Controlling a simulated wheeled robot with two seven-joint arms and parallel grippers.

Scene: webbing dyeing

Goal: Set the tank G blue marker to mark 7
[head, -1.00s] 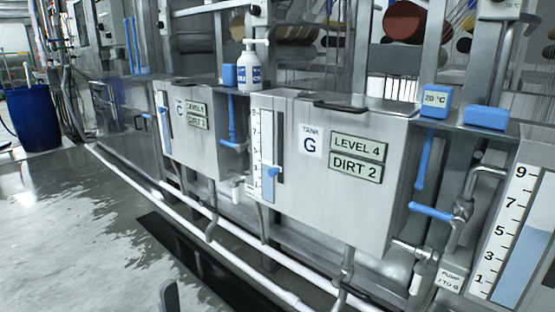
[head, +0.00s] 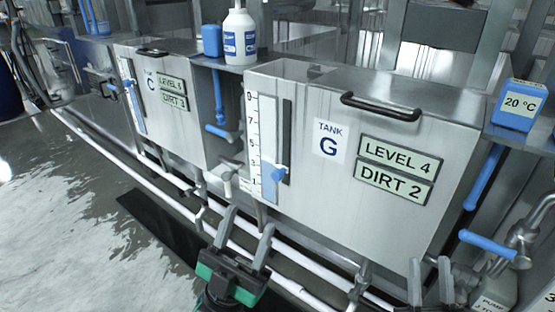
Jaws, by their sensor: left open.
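Tank G (head: 330,215) is a grey metal box with a "TANK G" label and plates reading LEVEL 4 and DIRT 2. On its left front is a white scale (head: 253,125) numbered 1 to 9, with a blue column low in it. The blue marker (head: 279,173) sits on the dark slot (head: 286,130) beside the scale, low down, between 1 and 3. My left gripper (head: 249,219) is open and empty, below and slightly left of the marker, apart from it. My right gripper (head: 430,262) shows at the bottom edge, its two fingers apart with nothing seen between them.
Tank C (head: 185,140) stands to the left with its own scale. Blue-handled valves (head: 222,131) and (head: 488,246) flank tank G. A white bottle (head: 239,40) and a blue 20 °C box (head: 519,104) stand on the ledge. White pipes run low in front.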

